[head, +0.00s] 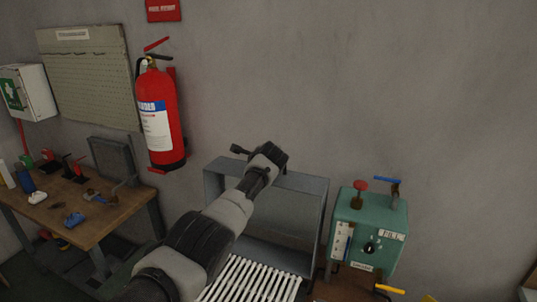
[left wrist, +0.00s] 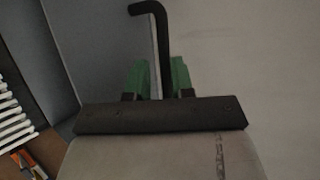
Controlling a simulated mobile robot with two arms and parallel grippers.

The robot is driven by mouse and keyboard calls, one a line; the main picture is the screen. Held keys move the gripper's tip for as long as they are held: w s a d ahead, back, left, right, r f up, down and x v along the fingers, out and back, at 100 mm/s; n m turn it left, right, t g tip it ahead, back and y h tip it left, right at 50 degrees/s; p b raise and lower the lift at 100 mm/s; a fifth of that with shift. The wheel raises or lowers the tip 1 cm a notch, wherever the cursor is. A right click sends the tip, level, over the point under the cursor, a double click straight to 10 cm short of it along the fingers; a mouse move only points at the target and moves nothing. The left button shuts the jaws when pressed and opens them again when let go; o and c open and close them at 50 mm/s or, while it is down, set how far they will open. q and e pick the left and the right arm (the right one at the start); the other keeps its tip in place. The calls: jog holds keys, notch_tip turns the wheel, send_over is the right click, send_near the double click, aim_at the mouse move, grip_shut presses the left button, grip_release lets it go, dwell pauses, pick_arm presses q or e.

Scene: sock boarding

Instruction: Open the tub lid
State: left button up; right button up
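A grey metal tub (head: 312,207) with an open front stands against the wall in the head view. I cannot tell which of its panels is the lid. My left gripper (head: 268,157) is at its top edge, with a black bar (head: 239,150) sticking out to its left. In the left wrist view, the green finger pads of my left gripper (left wrist: 160,78) close in on this black hook-ended bar (left wrist: 160,30), beside a pale panel edge (left wrist: 154,58). The bar looks held between them. My right gripper is not in view.
White rollers (head: 250,281) lie in front of the tub. A green control box (head: 368,228) with red and blue levers stands close on its right.

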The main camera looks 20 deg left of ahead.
pick_arm(q)
jog(key=shift+p+v, duration=0.85)
jog(key=shift+s+r+b, duration=0.2)
jog(key=shift+s+b, duration=0.1)
jog(key=shift+s, duration=0.05)
jog(key=b+v, duration=0.1)
jog(key=v, duration=0.6)
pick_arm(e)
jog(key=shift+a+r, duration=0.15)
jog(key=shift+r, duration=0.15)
pick_arm(q)
jog(key=shift+f, duration=0.1)
